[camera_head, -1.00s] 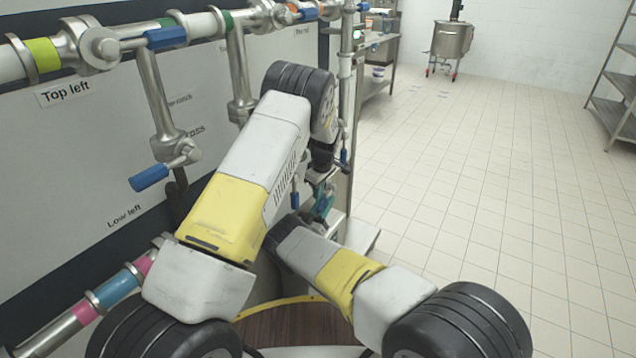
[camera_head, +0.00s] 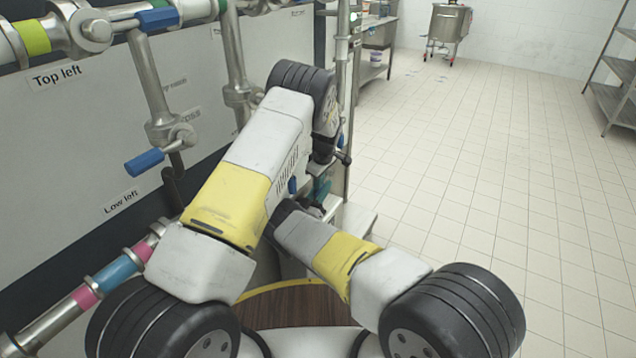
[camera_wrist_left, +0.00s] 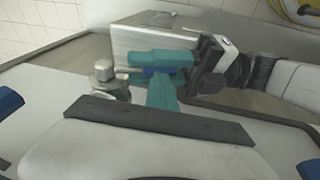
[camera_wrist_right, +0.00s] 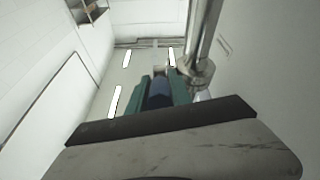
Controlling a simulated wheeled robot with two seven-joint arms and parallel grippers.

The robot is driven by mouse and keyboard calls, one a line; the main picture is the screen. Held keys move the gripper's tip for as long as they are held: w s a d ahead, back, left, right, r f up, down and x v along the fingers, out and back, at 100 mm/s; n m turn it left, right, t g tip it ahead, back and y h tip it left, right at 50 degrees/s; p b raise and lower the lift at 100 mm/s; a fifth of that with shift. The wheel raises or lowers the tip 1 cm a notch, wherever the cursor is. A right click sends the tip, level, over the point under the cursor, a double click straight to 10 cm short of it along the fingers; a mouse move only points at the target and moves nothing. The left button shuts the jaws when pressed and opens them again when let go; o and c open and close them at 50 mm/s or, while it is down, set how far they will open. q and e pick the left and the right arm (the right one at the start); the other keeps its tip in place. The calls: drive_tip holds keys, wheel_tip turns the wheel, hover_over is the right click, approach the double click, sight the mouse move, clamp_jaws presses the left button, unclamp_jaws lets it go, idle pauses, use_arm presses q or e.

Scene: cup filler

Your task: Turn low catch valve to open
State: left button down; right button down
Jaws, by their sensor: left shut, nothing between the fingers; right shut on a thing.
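In the left wrist view, the teal fingers of my right gripper (camera_wrist_left: 160,58) are closed around a blue valve handle (camera_wrist_left: 153,71), beside a round metal valve body (camera_wrist_left: 104,72). The right wrist view shows the blue handle (camera_wrist_right: 158,92) between the teal fingers of my right gripper (camera_wrist_right: 159,84), with the metal valve (camera_wrist_right: 196,76) to its right. My left gripper (camera_wrist_left: 162,92) is shut and empty, its fingers pointing at the handle and right fingers; I cannot tell whether they touch. In the head view my arms mostly hide this spot, and no low catch label is readable.
A pipe panel stands at left with labels Top left (camera_head: 57,76) and Low left (camera_head: 121,201) and another blue handle (camera_head: 144,161). A vertical steel post (camera_head: 342,100) stands close by my left wrist. A metal box (camera_wrist_left: 150,35) is behind the handle. The tiled floor (camera_head: 480,150) at right is clear.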

use_arm(q)
drive_tip(key=shift+s+f, duration=0.15)
drive_tip(key=shift+f, duration=0.3)
use_arm(e)
drive_tip(key=c, duration=1.3)
unclamp_jaws()
drive_tip(key=shift+r, duration=0.25)
drive_tip(key=shift+c, duration=0.2)
use_arm(q)
drive_tip(key=shift+r, duration=0.15)
use_arm(e)
drive_tip(key=shift+o, duration=0.8)
drive_tip(key=shift+f, duration=0.1)
